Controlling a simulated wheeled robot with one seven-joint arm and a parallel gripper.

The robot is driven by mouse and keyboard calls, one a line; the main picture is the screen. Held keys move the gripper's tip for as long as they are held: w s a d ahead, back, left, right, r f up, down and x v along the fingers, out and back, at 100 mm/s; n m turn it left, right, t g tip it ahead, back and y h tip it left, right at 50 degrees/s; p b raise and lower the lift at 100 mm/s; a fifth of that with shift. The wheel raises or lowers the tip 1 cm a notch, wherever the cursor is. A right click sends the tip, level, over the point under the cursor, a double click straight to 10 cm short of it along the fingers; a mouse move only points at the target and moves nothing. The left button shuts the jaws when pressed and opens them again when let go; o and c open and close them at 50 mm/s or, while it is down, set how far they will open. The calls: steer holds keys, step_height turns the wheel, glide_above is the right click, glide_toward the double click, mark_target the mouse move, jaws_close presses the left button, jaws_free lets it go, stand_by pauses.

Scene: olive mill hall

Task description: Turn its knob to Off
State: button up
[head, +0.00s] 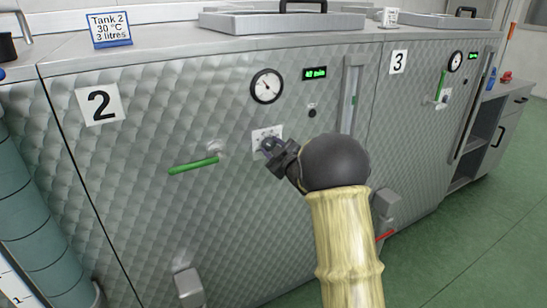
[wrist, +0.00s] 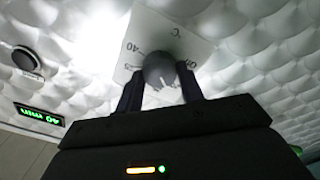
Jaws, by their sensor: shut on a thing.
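The dark round knob (head: 268,145) sits on a white dial plate (head: 262,133) on the front of tank 2. In the wrist view the knob (wrist: 160,68) stands between the two dark fingers of my gripper (wrist: 160,86), which is shut on it. The plate (wrist: 150,28) carries °C and 40 in that view, with smaller marks beside the knob partly hidden or too blurred to read. A pale line shows on the knob, but its exact setting is unclear. In the head view my gripper (head: 275,152) reaches the knob from the lower right and covers part of the plate.
A green lever handle (head: 194,165) sticks out left of the knob. Above are a round gauge (head: 266,86), a green display (head: 315,73) reading 40 min and a small black button (head: 312,111). Tank 3 (head: 420,130) stands to the right. Green floor (head: 470,240) lies clear at right.

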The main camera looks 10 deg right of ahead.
steer(key=n+b, duration=0.3)
steer(key=b, duration=0.1)
steer(key=shift+f+n, duration=0.2)
steer(key=shift+n, duration=0.2)
steer(key=n+b, duration=0.3)
steer(key=b, duration=0.1)
steer(key=shift+a+n, duration=0.1)
steer(key=shift+n, duration=0.2)
steer(key=n+b, duration=0.3)
steer(key=b, duration=0.1)
steer(key=shift+n, duration=0.3)
steer(key=shift+r+n+b, duration=0.1)
steer(key=shift+n+b, duration=1.25)
steer(key=shift+n, duration=0.15)
steer(key=o, duration=1)
steer(key=shift+w, duration=0.1)
